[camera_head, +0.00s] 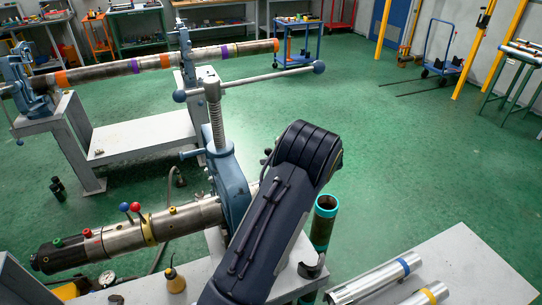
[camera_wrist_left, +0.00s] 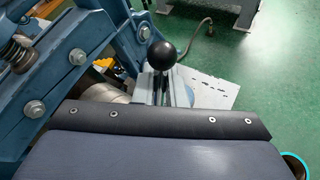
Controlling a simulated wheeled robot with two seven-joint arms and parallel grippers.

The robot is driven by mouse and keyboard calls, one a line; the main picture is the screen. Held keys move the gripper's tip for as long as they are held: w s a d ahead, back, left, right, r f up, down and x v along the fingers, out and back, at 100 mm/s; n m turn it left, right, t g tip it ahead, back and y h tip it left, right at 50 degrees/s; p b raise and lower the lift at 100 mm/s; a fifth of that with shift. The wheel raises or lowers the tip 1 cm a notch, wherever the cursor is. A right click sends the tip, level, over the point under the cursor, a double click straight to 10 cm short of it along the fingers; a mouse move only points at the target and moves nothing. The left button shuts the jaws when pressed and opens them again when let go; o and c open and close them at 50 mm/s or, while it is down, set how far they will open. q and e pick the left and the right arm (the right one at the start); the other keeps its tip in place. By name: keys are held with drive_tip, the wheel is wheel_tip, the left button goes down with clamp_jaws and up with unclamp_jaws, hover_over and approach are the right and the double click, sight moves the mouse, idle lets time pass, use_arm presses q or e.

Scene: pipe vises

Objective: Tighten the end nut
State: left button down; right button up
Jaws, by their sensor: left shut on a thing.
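A grey steel pipe assembly (camera_head: 165,222) with a yellow collar and red, blue and green knobs lies clamped in the near blue vise (camera_head: 228,178). Its black end (camera_head: 48,260) points left. My dark left arm (camera_head: 275,215) rises in front of the vise and covers the pipe's right end. I cannot make out the end nut. In the left wrist view a dark panel fills the foreground. Beyond it are a black ball knob (camera_wrist_left: 161,55) and the blue vise (camera_wrist_left: 75,55).
A long pipe (camera_head: 110,68) with orange and purple bands spans the vises behind. A teal-rimmed dark tube (camera_head: 323,222) stands right of my arm. An oil can (camera_head: 174,280) stands on the near bench. Silver cylinders (camera_head: 385,280) lie at lower right.

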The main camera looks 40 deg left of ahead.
use_arm(q)
drive_tip(key=shift+a+f, duration=0.1)
idle(0.3)
drive_tip(key=c, duration=1.7)
unclamp_jaws()
drive_tip(key=shift+w+f, duration=0.1)
drive_tip(key=shift+w, duration=0.05)
drive_tip(key=shift+o, duration=0.4)
drive_tip(key=shift+w+a+f, duration=0.1)
drive_tip(key=shift+a, duration=0.1)
drive_tip(key=shift+d+r, duration=0.2)
drive_tip(key=b+v, duration=0.1)
drive_tip(key=v, duration=0.6)
drive_tip(key=shift+d, duration=0.2)
